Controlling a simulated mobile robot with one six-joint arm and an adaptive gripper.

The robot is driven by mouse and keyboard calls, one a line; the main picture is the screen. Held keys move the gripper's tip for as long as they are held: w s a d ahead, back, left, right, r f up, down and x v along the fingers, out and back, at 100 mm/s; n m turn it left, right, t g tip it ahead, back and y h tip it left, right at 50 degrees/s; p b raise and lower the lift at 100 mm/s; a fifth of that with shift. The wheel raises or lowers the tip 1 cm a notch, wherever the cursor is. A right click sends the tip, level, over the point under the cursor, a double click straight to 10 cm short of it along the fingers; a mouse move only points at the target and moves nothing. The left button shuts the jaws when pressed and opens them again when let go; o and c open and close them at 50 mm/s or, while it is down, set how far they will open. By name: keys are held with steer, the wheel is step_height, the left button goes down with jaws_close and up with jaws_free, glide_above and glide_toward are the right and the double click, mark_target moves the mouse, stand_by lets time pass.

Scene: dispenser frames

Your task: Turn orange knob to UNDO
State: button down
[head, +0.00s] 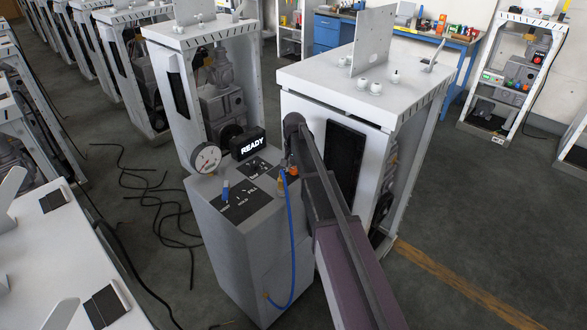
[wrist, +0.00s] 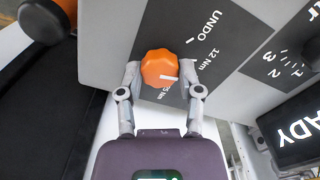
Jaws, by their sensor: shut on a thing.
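The orange knob (wrist: 158,68) sits on a dark label panel (wrist: 240,32) in the wrist view. Its white pointer mark faces right, between the 12 Nm and lower, partly hidden Nm labels, away from UNDO (wrist: 203,26). My gripper (wrist: 161,74) is shut on the knob, with one grey finger on each side. In the head view, a bit of the orange knob (head: 293,171) shows at the back right of the grey dispenser's top (head: 250,205), beside my arm.
On the dispenser top stand a round gauge (head: 207,157), a black READY display (head: 248,143) and a blue switch (head: 226,188). A blue hose (head: 291,240) hangs down the front. White cabinets (head: 330,72) stand close behind. Black cables (head: 160,200) lie on the floor at left.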

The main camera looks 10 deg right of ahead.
steer(key=n, duration=0.4)
steer(key=shift+s+n, duration=0.2)
steer(key=shift+n, duration=0.1)
steer(key=n, duration=0.5)
stand_by(0.4)
steer(key=shift+c, duration=1.3)
jaws_free()
steer(key=shift+w, duration=0.1)
